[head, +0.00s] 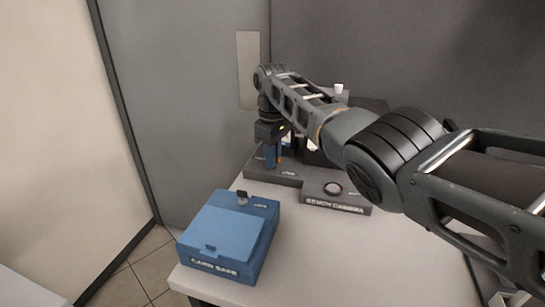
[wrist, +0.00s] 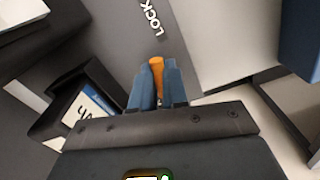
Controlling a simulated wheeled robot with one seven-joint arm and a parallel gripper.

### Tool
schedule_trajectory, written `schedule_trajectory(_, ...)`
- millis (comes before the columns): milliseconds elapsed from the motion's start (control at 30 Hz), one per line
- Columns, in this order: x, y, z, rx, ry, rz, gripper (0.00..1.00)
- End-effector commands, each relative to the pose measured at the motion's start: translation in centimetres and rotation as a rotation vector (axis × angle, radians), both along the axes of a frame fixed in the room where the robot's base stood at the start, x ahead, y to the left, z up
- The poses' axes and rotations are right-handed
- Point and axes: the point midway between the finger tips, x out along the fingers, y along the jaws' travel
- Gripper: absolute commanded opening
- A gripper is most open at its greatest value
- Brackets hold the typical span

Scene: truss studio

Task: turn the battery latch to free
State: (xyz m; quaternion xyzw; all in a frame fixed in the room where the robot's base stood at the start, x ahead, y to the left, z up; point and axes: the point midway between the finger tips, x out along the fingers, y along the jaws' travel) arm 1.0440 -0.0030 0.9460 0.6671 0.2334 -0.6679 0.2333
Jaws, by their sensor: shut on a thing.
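My gripper (wrist: 157,88) shows in the wrist view with its two blue fingers closed around an orange piece (wrist: 157,64), which looks like the battery latch. The piece sits on a dark grey surface with the word LOCK (wrist: 150,18) printed just beyond it. In the head view my gripper (head: 271,163) points down over the left part of the dark bench camera (head: 318,190). The latch is mostly hidden there by the fingers and arm. A battery with a white and blue label (wrist: 95,105) seems to stand in a dark bay at left in the wrist view.
A blue box marked CARD SAFE (head: 228,236) stands on the white table (head: 370,255) in front of the camera, near the left edge. My arm spans the right side of the head view. The table's front right is clear.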

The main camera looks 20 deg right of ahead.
Motion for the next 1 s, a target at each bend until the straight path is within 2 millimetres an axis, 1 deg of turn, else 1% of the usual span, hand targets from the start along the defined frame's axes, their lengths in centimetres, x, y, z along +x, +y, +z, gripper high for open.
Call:
schedule_trajectory(200,0.1,0.0,0.14,0.0,-0.004,0.148,0.0)
schedule_trajectory(433,0.1,0.03,0.17,0.001,-0.004,0.245,0.0)
schedule_trajectory(700,0.11,0.04,0.19,0.0,-0.005,0.285,0.0)
schedule_trajectory(1000,0.12,0.04,0.21,0.0,-0.005,0.287,0.0)
